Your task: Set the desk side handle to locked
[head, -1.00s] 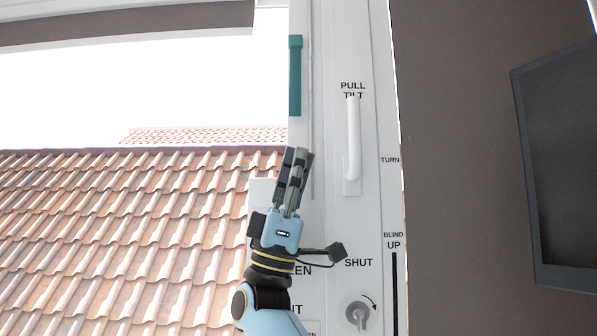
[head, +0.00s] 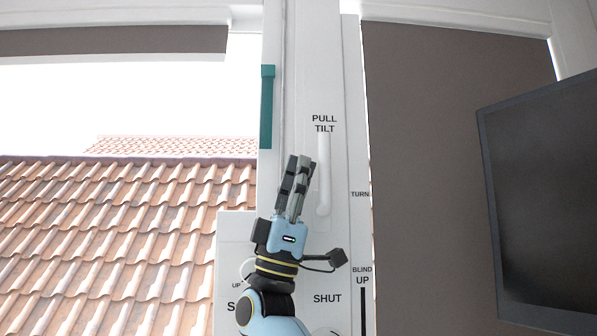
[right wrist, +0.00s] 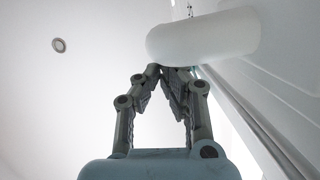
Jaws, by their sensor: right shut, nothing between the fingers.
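The white handle (head: 324,178) stands upright on the white window frame, its upper end just below the "PULL TILT" lettering. My right gripper (head: 299,160) is shut and empty, its fingers pointing up just left of the handle and overlapping its edge in the head view. In the right wrist view the rounded white handle (right wrist: 215,36) lies just beyond the fingertips (right wrist: 168,69). I cannot tell whether they touch it. My left gripper is not in view.
"TURN" lettering (head: 360,194) is right of the handle. "SHUT" lettering (head: 327,299) and a dark "BLIND UP" slot (head: 363,312) are below. A teal strip (head: 267,107) is on the frame at upper left. A dark screen (head: 545,205) stands at the right.

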